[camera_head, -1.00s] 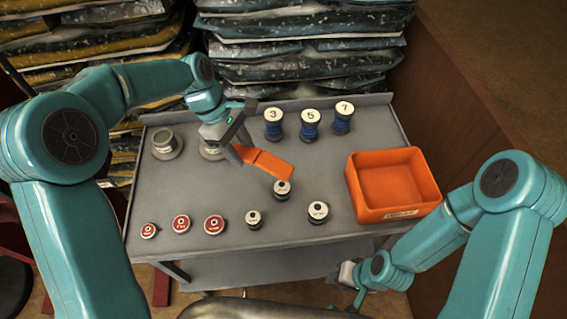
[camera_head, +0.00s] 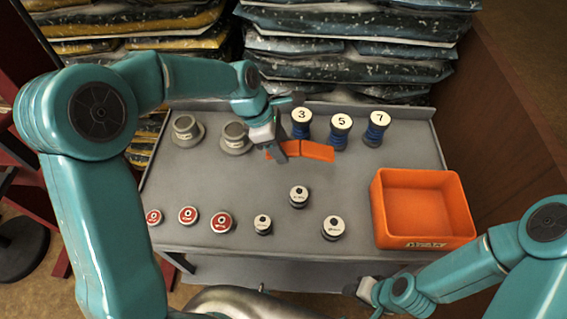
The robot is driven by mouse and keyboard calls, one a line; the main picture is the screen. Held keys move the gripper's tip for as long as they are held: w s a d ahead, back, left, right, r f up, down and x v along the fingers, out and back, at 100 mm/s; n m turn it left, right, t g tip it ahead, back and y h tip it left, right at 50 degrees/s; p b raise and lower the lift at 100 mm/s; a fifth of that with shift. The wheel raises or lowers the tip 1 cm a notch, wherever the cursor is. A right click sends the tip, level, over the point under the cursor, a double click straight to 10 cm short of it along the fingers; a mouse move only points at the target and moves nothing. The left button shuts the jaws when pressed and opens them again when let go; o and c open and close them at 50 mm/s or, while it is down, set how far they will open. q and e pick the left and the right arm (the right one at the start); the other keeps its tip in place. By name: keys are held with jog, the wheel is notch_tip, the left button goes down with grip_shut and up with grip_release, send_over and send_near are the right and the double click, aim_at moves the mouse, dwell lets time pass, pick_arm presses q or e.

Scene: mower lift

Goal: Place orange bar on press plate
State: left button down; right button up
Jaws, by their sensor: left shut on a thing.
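The orange bar (camera_head: 318,151) is in my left gripper (camera_head: 276,148), which is shut on its left part. The bar lies nearly level across the picture, just in front of the blue spools marked 3 and 5. I cannot tell whether it touches the table. I cannot single out a press plate by name; two grey round pieces with wide bases, one at the far left (camera_head: 187,130) and one beside my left gripper (camera_head: 235,138), stand at the back left. My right gripper (camera_head: 368,290) is low, by the table's front edge, and its jaws are too small to read.
Blue spools marked 3 (camera_head: 301,130), 5 (camera_head: 340,140) and 7 (camera_head: 375,135) stand along the back. An orange bin (camera_head: 420,205) is at the right. Red-topped pieces (camera_head: 188,216) and white-topped ones (camera_head: 333,228) line the front. The table (camera_head: 240,182) is clear in the middle.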

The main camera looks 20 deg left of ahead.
aim_at(285, 173)
pick_arm(q)
jog(key=f, duration=0.3)
jog(key=shift+s+a+f, duration=0.1)
jog(key=shift+s+a, duration=0.15)
jog(key=shift+s, duration=0.15)
jog(key=f, duration=0.3)
jog(key=shift+w+d+f, duration=0.15)
jog(key=shift+w+f, duration=0.2)
jog(key=shift+f, duration=0.05)
jog(key=shift+s+f, duration=0.15)
jog(key=shift+f, duration=0.2)
jog(key=shift+f, duration=0.1)
jog(key=shift+f, duration=0.15)
jog(key=c, duration=0.5)
grip_release()
